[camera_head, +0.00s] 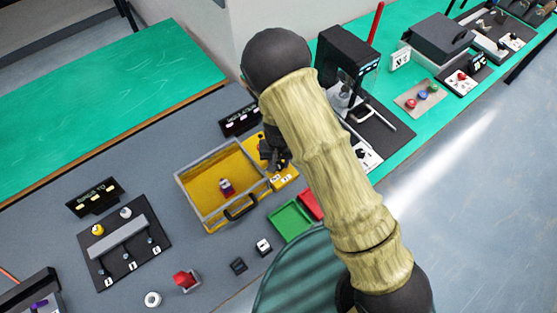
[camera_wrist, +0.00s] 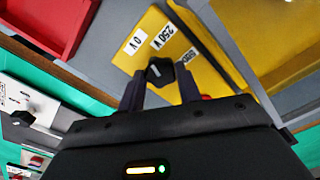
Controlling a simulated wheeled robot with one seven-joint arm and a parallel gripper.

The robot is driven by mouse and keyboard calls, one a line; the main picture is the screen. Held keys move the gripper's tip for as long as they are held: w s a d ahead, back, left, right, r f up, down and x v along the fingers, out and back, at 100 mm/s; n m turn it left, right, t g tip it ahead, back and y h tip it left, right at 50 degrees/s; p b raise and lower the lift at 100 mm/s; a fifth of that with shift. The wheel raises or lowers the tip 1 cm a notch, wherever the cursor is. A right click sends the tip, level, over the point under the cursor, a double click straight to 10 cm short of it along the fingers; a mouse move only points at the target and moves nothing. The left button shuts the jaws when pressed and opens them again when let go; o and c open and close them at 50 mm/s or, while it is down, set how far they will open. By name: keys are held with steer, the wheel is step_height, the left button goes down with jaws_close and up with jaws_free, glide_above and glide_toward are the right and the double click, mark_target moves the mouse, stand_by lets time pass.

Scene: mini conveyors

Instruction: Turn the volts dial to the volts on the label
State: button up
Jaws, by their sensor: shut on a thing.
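The volts dial (camera_wrist: 160,73) is a small black knob with a pale mark on a yellow panel (camera_wrist: 205,70). The panel carries white labels reading 0 V (camera_wrist: 134,44), 250 V (camera_wrist: 163,37) and one partly hidden that looks like 500 V (camera_wrist: 186,60). My gripper (camera_wrist: 161,82) is shut on the dial, one finger on each side of it. In the head view my gripper (camera_head: 275,160) is over the yellow panel (camera_head: 284,180), and my arm hides much of it. The dial cannot be made out there.
A yellow-lined case (camera_head: 181,186) with a small item inside stands left of the panel. A black display (camera_head: 240,120) stands behind, its text unreadable. Green (camera_head: 290,220) and red (camera_head: 312,203) trays lie in front. A switch board (camera_head: 118,270) lies at left.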

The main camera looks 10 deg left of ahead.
steer(key=m+p, duration=0.1)
steer(key=m, duration=0.3)
steer(key=shift+w+r+m, duration=0.1)
steer(key=shift+m, duration=0.2)
steer(key=shift+m+p, duration=0.5)
steer(key=shift+m, duration=1.5)
steer(key=o, duration=1)
step_height(320, 180, up, 17)
steer(key=b, duration=0.1)
steer(key=shift+r+b, duration=0.15)
steer(key=shift+b, duration=0.15)
